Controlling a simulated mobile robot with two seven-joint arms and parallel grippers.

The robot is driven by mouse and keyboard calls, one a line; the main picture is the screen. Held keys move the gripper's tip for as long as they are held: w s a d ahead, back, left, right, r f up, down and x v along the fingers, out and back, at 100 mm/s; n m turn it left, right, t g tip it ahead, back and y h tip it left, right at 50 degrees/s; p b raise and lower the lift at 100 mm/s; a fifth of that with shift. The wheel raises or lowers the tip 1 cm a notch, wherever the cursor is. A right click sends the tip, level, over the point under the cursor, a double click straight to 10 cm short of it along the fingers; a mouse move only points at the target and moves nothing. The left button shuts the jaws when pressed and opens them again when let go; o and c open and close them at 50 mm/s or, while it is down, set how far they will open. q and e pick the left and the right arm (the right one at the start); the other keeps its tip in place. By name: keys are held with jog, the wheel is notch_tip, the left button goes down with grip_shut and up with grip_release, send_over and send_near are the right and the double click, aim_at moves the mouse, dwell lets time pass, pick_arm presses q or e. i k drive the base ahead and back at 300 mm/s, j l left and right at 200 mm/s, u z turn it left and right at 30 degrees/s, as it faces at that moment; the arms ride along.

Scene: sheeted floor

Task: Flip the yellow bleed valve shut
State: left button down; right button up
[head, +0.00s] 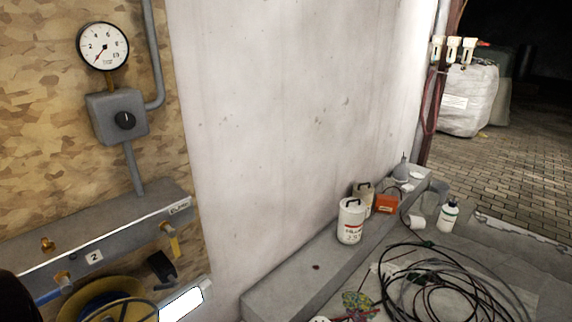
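The yellow bleed valve is a small yellow lever (174,245) on a brass fitting (166,228). It sits near the right end of the grey manifold box (120,228), below a small label plate. The lever hangs down, slightly tilted. Nothing touches it. I cannot make out either of my grippers in the head view. A dark rounded shape at the lower left edge may be part of my arm, but I cannot be sure.
A pressure gauge (103,46) and a grey knob box (117,116) are above the manifold. A yellow reel (85,301), a blue handle (47,297) and a black piece (161,267) crowd below it. Canisters (351,221) and coiled cable (440,285) lie to the right.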

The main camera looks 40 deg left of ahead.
aim_at(170, 232)
jog(key=i+l+u, duration=0.1)
jog(key=i+u, duration=0.3)
jog(key=i+l+u, duration=0.4)
jog(key=i, duration=0.15)
jog(key=i+l+u, duration=0.15)
jog(key=u, duration=0.3)
jog(key=i+l+u, duration=0.3)
jog(key=u, duration=0.2)
jog(key=i+l+u, duration=0.15)
jog(key=l+u, duration=0.3)
jog(key=i+l+u, duration=0.15)
jog(key=l+u, duration=0.15)
jog(key=u, duration=0.15)
jog(key=l+u, duration=0.45)
jog(key=l, duration=0.25)
jog(key=k+l+u, duration=0.1)
jog(key=l+u, duration=0.4)
jog(key=l, duration=0.15)
